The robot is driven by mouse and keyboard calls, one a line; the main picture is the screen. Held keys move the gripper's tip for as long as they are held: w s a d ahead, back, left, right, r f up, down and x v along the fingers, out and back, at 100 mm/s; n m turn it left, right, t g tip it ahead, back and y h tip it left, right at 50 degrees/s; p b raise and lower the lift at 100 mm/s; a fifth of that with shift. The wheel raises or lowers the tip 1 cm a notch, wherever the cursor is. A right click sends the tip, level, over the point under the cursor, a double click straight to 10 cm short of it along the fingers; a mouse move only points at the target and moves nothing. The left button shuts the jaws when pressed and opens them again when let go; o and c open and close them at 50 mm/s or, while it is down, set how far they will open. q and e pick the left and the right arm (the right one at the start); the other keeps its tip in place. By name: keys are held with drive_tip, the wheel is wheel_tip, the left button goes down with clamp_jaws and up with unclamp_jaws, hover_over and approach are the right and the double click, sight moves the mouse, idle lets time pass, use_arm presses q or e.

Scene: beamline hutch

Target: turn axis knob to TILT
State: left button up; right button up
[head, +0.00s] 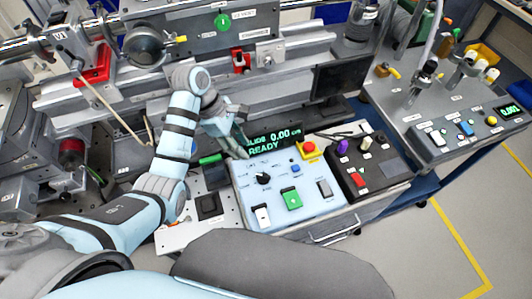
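The axis knob (264,178) is a black rotary knob with a pointer on the pale blue control panel (240,208). Small labels are printed around it, too small to read surely. The display (275,142) behind the panel reads "SLIDE 0.00" and "READY" in green. My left gripper (241,150) is above the panel's back left edge, up and left of the knob, and looks apart from it. Its fingers overlap in this view, so their opening is unclear. My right gripper is out of view.
The panel also has a green switch (292,199), white and grey rockers, a blue button (295,169) and a red emergency stop (308,148). A black panel (357,165) with a purple knob adjoins on the right. A dark monitor (341,80) stands behind.

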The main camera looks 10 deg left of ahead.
use_arm(q)
drive_tip(key=w+f, duration=0.1)
drive_tip(key=f, duration=0.1)
drive_tip(key=b, duration=0.3)
hover_over(262, 176)
drive_tip(key=a, duration=0.2)
drive_tip(key=f, duration=0.7)
drive_tip(key=shift+s, duration=0.35)
drive_tip(key=f, duration=0.1)
drive_tip(key=w+d+f, duration=0.1)
drive_tip(key=f, duration=0.2)
drive_tip(key=shift+w+d, duration=0.15)
drive_tip(key=shift+d, duration=0.1)
drive_tip(key=shift+f, duration=0.15)
drive_tip(key=shift+s+r, duration=0.2)
drive_tip(key=shift+s, duration=0.05)
drive_tip(key=c, duration=0.3)
clamp_jaws()
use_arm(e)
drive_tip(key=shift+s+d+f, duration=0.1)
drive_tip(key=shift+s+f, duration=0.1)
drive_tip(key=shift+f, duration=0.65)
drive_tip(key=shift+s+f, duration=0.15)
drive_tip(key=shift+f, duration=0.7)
